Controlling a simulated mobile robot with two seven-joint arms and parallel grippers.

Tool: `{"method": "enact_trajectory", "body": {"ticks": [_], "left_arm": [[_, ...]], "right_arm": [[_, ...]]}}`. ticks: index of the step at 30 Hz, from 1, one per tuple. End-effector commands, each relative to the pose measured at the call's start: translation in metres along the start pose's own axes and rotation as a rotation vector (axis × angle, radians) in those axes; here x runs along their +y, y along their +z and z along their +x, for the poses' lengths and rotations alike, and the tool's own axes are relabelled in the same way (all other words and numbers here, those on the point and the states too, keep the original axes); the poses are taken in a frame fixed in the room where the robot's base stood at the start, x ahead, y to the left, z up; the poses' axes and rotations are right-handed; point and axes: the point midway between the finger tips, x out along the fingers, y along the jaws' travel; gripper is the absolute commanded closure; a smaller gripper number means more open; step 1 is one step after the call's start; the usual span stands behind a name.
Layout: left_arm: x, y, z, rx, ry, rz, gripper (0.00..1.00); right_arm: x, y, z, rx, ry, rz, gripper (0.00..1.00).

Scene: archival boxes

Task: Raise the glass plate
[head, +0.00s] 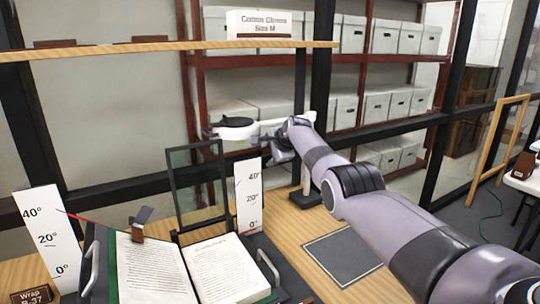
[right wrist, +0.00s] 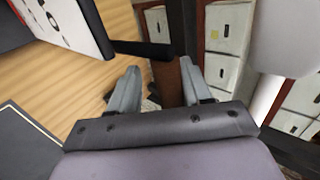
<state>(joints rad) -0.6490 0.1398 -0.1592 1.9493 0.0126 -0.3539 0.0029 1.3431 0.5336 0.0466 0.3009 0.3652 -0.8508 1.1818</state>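The glass plate (head: 196,183) is a clear pane in a dark frame. It stands steeply upright behind the open book (head: 225,272) in the head view. My right gripper (head: 276,145) is to the right of the plate's upper part, in front of the back shelving. In the right wrist view its two grey fingers (right wrist: 160,92) are apart, with no held object visible between them. A dark bar (right wrist: 142,48) passes just beyond the fingertips; I cannot tell whether they touch it. My left gripper is not in view.
Angle scales stand left (head: 42,240) and right (head: 248,195) of the book. A grey mat (head: 343,256) lies on the table under my right arm. A black disc (head: 233,122) on a white piece is beside the gripper.

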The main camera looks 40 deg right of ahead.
Motion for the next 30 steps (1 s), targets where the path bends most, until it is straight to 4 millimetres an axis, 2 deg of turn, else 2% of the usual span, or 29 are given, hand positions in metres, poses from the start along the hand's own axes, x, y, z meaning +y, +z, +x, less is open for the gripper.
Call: {"method": "enact_trajectory", "body": {"ticks": [17,30], "left_arm": [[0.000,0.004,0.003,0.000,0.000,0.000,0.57],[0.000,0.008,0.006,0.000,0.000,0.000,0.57]], "right_arm": [[-0.001,-0.001,-0.018,0.001,-0.004,0.000,0.52],[0.001,0.000,-0.050,0.002,-0.002,-0.001,0.52]]}}
